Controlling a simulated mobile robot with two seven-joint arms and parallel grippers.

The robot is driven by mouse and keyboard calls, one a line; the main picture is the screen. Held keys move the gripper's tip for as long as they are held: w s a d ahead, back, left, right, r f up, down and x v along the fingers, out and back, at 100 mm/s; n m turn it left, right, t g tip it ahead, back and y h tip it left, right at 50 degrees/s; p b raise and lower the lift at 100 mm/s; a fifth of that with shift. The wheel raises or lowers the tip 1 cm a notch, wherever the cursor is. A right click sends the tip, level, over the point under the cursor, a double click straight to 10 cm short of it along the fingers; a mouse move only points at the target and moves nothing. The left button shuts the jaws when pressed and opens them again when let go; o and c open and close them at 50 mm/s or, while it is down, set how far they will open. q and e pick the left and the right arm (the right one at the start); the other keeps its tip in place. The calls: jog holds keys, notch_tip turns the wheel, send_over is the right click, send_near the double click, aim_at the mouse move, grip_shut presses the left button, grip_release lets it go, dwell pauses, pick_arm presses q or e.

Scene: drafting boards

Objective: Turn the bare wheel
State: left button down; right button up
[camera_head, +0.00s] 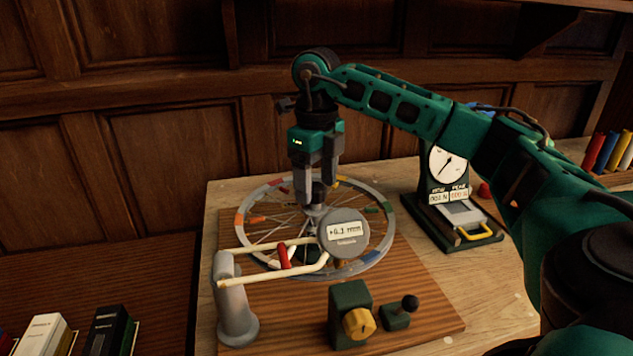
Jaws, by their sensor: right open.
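The bare wheel (345,271) lies flat over a brown board, with thin spokes and coloured patches around its pale rim. My right gripper (316,198) points straight down at the dark hub in the middle of the wheel. Its jaws are open, with the fingers around or just above the hub top; contact cannot be told. A round grey dial gauge (342,234) with a small display hides part of the wheel's near side. My left gripper is out of view.
A grey post (236,306) carries cream rods with a red piece (284,257) over the wheel's near-left side. A yellow knob (359,323) and a small black-topped lever (401,312) stand in front. A dial meter (449,165) stands right. Books (108,328) sit lower left.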

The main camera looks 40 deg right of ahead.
jog(key=shift+f, duration=0.25)
grip_shut()
dwell(0.5)
